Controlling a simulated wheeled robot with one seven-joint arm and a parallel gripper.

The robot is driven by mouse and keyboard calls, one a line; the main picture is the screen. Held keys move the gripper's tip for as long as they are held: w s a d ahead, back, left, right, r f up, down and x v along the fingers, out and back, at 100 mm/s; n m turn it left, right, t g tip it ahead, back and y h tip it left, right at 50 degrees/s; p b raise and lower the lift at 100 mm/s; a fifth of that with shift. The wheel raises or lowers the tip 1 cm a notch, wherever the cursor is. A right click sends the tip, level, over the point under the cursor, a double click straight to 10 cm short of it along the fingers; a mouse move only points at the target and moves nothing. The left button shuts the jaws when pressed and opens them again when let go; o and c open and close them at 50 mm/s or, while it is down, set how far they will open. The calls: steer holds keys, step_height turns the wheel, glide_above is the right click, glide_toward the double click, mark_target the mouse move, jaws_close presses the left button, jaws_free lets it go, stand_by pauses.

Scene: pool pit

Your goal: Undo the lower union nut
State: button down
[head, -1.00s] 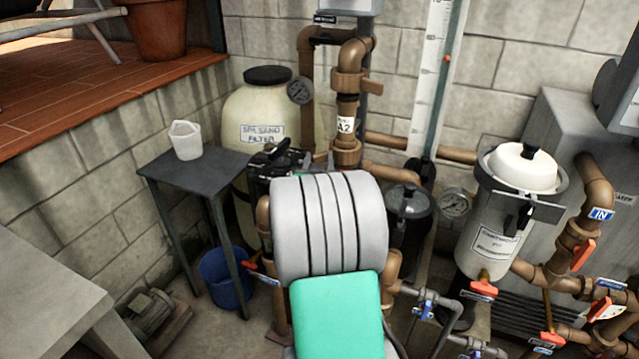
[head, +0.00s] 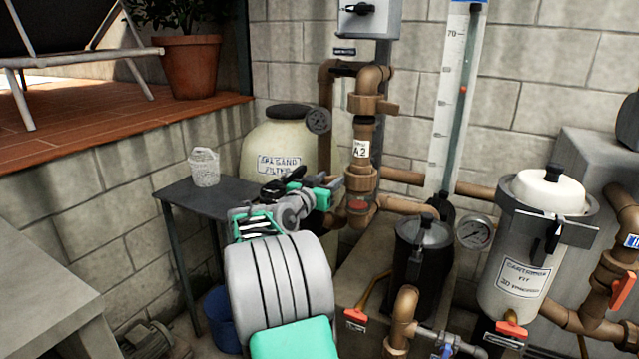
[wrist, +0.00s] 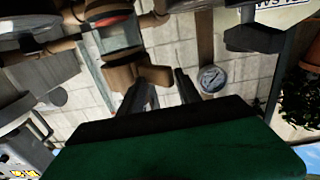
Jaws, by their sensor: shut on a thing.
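The lower union nut (head: 361,182) is a brown ring with a side tab on the upright brown pipe, below the A2 label. A similar upper union nut (head: 372,104) sits above that label, with its tab to the right. My gripper (head: 338,186) reaches in from the left and is shut on the lower nut's tab. In the wrist view, which is upside down, the nut (wrist: 122,75) and its tab show at the tips of my gripper's dark fingers (wrist: 162,88). The exact contact is small and partly dark.
A pressure gauge (head: 318,120) is close left of the pipe, by the sand filter (head: 265,150). A dark side table (head: 215,190) with a white jug (head: 204,167) stands to the left. A black strainer pot (head: 422,255) and the white-lidded canister (head: 520,270) stand at right.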

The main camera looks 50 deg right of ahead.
step_height(320, 180, up, 3)
steer(key=shift+w+d+f+t, duration=0.1)
steer(key=shift+w+f+t, duration=0.05)
steer(key=shift+t, duration=0.15)
steer(key=c, duration=1.4)
jaws_free()
steer(key=shift+d, duration=0.1)
steer(key=shift+c, duration=0.2)
steer(key=shift+d+f, duration=0.2)
steer(key=shift+f, duration=0.1)
steer(key=shift+w+f, duration=0.1)
steer(key=shift+a+f, duration=0.1)
steer(key=shift+a, duration=0.15)
steer(key=v, duration=0.7)
steer(key=shift+a, duration=0.25)
